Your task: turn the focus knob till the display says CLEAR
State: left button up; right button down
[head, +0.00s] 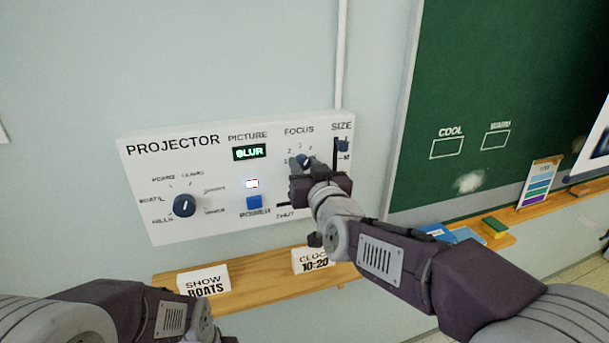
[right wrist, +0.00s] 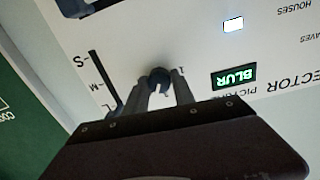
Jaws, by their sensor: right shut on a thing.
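The white projector panel (head: 165,228) is on the wall. Its display (head: 250,152) reads BLUR in green; it also shows in the right wrist view (right wrist: 234,76). The dark focus knob (head: 304,160) is under the word FOCUS, and it shows between the fingers in the right wrist view (right wrist: 158,74). My right gripper (head: 302,164) is at the knob, its fingers shut on it. The gripper hides part of the knob's scale. My left arm shows at the lower left of the head view; its fingertips are out of view.
The panel also has a picture knob (head: 185,205), a blue power button (head: 254,202) and a size slider (head: 343,146). A wooden shelf (head: 245,283) below holds a SHOW BOATS card (head: 203,281) and a CLOCK card (head: 313,261). A green chalkboard (head: 440,190) is at the right.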

jog(key=shift+f+m+b, duration=0.1)
jog(key=shift+m+b, duration=0.7)
jog(key=shift+m, duration=0.4)
jog(key=c, duration=1.1)
grip_release()
jog(key=shift+o, duration=0.2)
jog(key=v, duration=0.9)
